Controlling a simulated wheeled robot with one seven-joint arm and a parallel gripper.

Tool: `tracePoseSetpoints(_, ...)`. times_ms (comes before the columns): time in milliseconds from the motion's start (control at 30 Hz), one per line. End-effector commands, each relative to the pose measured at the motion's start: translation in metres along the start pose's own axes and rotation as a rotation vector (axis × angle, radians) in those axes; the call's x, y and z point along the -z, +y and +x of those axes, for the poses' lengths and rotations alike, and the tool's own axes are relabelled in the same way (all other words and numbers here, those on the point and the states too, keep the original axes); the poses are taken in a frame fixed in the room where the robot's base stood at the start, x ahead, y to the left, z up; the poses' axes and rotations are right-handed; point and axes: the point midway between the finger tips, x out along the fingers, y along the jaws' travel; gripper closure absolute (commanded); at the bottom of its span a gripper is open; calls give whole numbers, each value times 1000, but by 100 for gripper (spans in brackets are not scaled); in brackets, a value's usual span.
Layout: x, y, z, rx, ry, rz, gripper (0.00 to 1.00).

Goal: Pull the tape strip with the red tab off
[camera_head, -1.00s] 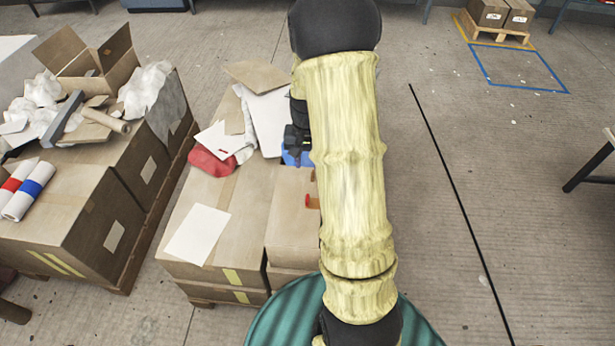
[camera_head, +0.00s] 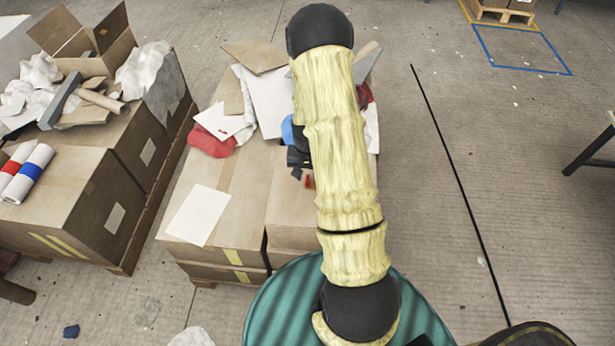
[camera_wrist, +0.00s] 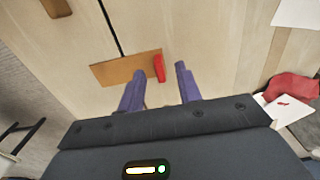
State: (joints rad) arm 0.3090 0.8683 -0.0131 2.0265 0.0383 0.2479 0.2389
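A brown tape strip (camera_wrist: 122,70) lies across the dark seam between box tops in the wrist view. Its upright red tab (camera_wrist: 159,68) stands at the right end. The tab also shows in the head view (camera_head: 309,182), partly hidden by my arm. My gripper (camera_wrist: 160,80) is open, its two purple fingers pointing towards the strip, with the tab appearing between their tips. I cannot tell how far the fingertips are above the box. In the head view the gripper (camera_head: 299,160) is mostly behind my arm.
A red cloth (camera_head: 211,142), a white sheet (camera_head: 198,215) and cardboard pieces (camera_head: 254,57) lie on the boxes. Another brown piece (camera_wrist: 57,7) is at the wrist view's top left. A loaded pallet of boxes (camera_head: 60,200) stands left. Floor to the right is mostly clear.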

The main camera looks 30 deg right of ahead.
Motion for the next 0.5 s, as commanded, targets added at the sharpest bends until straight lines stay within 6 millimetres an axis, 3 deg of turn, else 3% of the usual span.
tracePoseSetpoints(200,0,0,18,0,1,0,65)
tracePoseSetpoints(467,0,0,18,1,1,1,65)
tracePoseSetpoints(500,0,0,18,0,1,0,71)
